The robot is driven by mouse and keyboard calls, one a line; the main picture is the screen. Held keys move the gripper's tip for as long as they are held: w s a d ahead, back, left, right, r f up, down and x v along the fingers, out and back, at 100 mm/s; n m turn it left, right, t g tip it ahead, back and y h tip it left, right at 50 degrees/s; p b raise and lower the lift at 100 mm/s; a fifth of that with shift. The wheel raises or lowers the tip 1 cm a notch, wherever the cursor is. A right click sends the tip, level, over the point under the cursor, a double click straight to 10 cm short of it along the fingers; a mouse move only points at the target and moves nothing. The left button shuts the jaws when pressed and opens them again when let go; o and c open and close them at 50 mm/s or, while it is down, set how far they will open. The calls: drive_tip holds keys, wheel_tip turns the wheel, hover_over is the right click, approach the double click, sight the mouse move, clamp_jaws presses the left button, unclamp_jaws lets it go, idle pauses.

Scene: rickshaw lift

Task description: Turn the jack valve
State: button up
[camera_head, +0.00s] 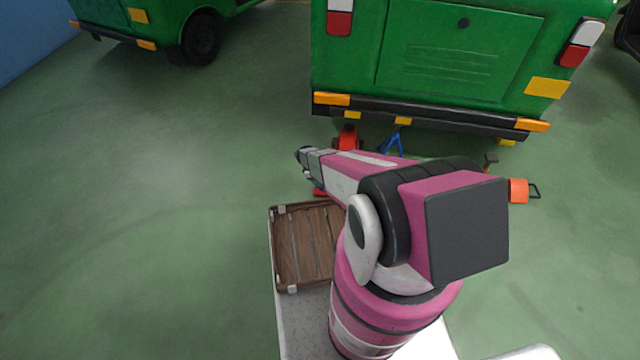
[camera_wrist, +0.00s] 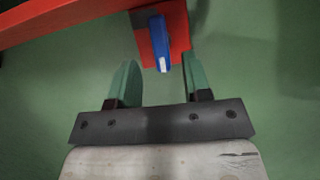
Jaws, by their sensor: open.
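In the wrist view, a blue lever-like part (camera_wrist: 158,40), which looks like the jack valve, stands on a red plate (camera_wrist: 180,25). A long red bar (camera_wrist: 50,20) crosses the upper left. My gripper (camera_wrist: 159,78) is open, its two green fingers apart. The blue part's pale end lies between the fingertips in the picture, a little beyond them; I see no contact. In the head view, the red jack (camera_head: 346,139) shows under the green vehicle's rear bumper. My arm hides much of the jack, and my gripper is hardly visible there.
The green vehicle (camera_head: 460,60) stands ahead, with a blue jack stand (camera_head: 391,143) under its bumper. An orange object (camera_head: 518,190) lies right of my arm. A wooden crate (camera_head: 273,245) sits in front of my arm's base. The floor at left is clear.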

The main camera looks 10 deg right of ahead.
drive_tip(key=s+v, duration=0.1)
drive_tip(key=v, duration=0.5)
drive_tip(key=shift+w+r, duration=0.3)
drive_tip(key=shift+w, duration=0.25)
drive_tip(key=shift+a, duration=0.15)
